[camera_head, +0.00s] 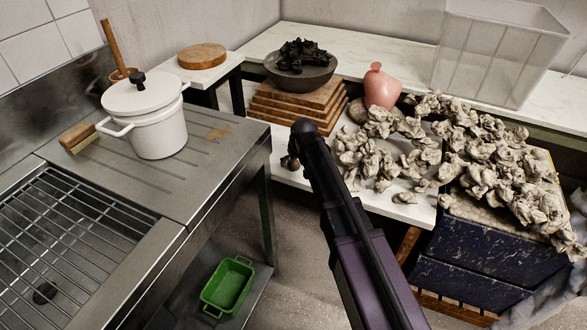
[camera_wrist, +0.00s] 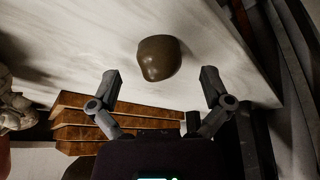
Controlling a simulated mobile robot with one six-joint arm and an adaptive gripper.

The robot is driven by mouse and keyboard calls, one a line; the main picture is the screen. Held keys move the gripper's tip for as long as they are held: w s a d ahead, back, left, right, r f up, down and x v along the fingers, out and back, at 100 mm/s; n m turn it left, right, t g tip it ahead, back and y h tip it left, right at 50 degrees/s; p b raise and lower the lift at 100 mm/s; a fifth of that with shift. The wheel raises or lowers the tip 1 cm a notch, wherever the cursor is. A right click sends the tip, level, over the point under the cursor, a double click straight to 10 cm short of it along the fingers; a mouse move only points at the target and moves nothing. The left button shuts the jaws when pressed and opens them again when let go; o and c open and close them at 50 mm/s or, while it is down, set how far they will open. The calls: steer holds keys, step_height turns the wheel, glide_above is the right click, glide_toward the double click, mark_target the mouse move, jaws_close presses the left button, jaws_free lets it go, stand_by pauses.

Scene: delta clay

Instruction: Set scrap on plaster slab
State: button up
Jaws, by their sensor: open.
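A smooth brown lump (camera_wrist: 159,58), which looks like the scrap, lies on a white marbled surface in the wrist view. My gripper (camera_wrist: 160,88) is open and empty, with its two fingers apart on either side below the lump, not touching it. In the head view a small dark brown shape (camera_head: 291,163) beside my arm looks like the same lump; my fingers are hidden there. A pale slab-like top (camera_head: 468,208) shows under grey crumpled clumps on the dark blue block at right; I cannot tell whether it is the plaster slab.
Stacked brown boards (camera_head: 290,113) carry a bowl (camera_head: 302,80) of black pieces. A pink vase (camera_head: 381,88) stands beside them. Many grey clumps (camera_head: 480,150) cover the right side. A white pot (camera_head: 158,130) stands on the metal counter (camera_head: 190,190). A clear bin (camera_head: 490,55) is behind.

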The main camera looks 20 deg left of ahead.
steer(key=shift+w+a+f+b, duration=0.2)
steer(key=shift+f+b, duration=0.2)
steer(key=shift+f, duration=0.25)
steer(key=c, duration=1.4)
steer(key=shift+o, duration=0.2)
steer(key=shift+r, duration=0.25)
step_height(320, 180, up, 4)
steer(key=p, duration=0.4)
steer(key=shift+f, duration=0.1)
steer(key=s+d+p, duration=0.1)
steer(key=s+d, duration=1)
steer(key=shift+d+r, duration=0.4)
